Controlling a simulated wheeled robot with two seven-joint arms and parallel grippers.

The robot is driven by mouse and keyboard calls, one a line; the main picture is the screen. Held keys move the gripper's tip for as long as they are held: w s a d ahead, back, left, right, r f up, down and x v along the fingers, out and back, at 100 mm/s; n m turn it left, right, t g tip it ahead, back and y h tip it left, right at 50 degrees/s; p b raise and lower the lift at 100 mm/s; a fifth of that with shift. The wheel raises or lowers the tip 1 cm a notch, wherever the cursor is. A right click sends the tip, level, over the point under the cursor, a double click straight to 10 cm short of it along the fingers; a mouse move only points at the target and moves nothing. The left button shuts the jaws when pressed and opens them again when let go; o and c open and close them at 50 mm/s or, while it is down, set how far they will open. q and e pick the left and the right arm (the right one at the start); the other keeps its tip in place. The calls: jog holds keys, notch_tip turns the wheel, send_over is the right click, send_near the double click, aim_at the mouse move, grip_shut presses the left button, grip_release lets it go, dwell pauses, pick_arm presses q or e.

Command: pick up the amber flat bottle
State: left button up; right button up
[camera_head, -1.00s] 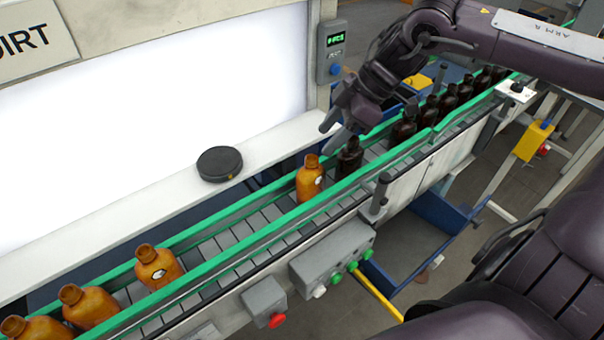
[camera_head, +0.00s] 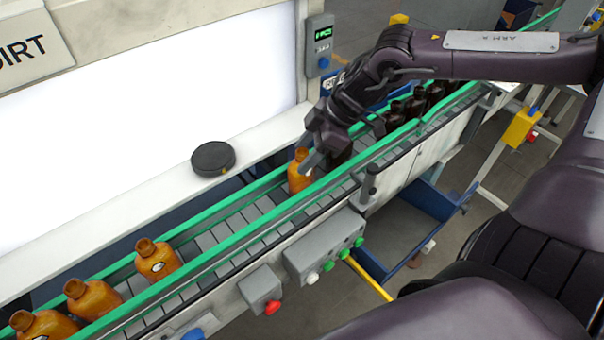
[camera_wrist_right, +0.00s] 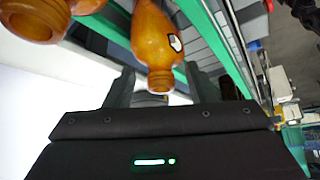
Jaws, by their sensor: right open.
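An amber bottle (camera_head: 297,179) with a narrow neck stands upright on the conveyor, partly covered by my right gripper (camera_head: 309,152). In the right wrist view this bottle (camera_wrist_right: 155,35) has a white label, and its neck lies between the two fingers of my right gripper (camera_wrist_right: 158,88). The fingers are apart, with visible room on both sides of the neck. Another amber bottle (camera_head: 157,260) with a label and two more amber bottles (camera_head: 92,298) stand toward the lower left. My left gripper is not in view.
Green rails (camera_head: 222,246) line both sides of the conveyor. A dark bottle (camera_head: 341,153) stands close behind my right gripper, partly hidden, with several dark bottles farther up the line. A black round puck (camera_head: 213,157) lies on the white ledge.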

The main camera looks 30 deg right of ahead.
grip_shut()
dwell(0.4)
